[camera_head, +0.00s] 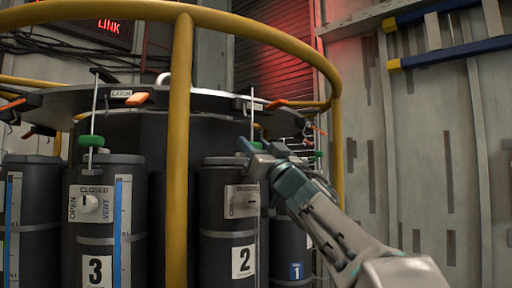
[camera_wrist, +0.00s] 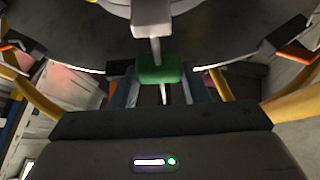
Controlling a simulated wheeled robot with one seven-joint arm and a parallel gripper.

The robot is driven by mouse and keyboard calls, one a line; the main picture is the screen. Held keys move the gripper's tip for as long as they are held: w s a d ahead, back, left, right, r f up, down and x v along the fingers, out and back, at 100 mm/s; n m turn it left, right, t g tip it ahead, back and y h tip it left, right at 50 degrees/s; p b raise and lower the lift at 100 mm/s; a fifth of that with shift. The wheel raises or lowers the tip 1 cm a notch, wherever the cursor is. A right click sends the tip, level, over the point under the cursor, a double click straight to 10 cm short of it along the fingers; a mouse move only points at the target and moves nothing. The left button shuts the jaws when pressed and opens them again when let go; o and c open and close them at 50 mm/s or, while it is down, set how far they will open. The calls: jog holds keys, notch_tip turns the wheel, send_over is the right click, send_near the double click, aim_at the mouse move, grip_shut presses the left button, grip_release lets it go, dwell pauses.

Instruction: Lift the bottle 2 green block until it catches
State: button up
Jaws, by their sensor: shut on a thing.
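Bottle 2 (camera_head: 229,230) is a dark cylinder with a white number plate, standing right of the yellow post. Its green block (camera_wrist: 160,69) sits on a thin upright rod (camera_wrist: 156,48) in the wrist view. My gripper (camera_head: 258,146) reaches in from the lower right, just above bottle 2's top. In the wrist view my gripper (camera_wrist: 160,88) is shut on the green block, with one finger on either side. In the head view the block is mostly hidden behind the fingers. The rod runs up to a white part under the dark round plate.
A yellow rail and post (camera_head: 179,150) stand in front of the bottles. Bottle 3 (camera_head: 103,225) has its own green block (camera_head: 91,141) on a rod. The dark plate (camera_head: 80,98) overhangs the bottles and carries orange handles (camera_head: 137,98). Bottle 1 (camera_head: 291,250) is behind my arm.

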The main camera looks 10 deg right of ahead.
jog(key=shift+r+p, duration=3.9)
jog(key=shift+r, duration=0.85)
jog(key=o, duration=1.2)
jog(key=shift+f, duration=0.15)
jog(key=shift+c, duration=0.2)
jog(key=b+v, duration=0.4)
jog(key=v, duration=0.5)
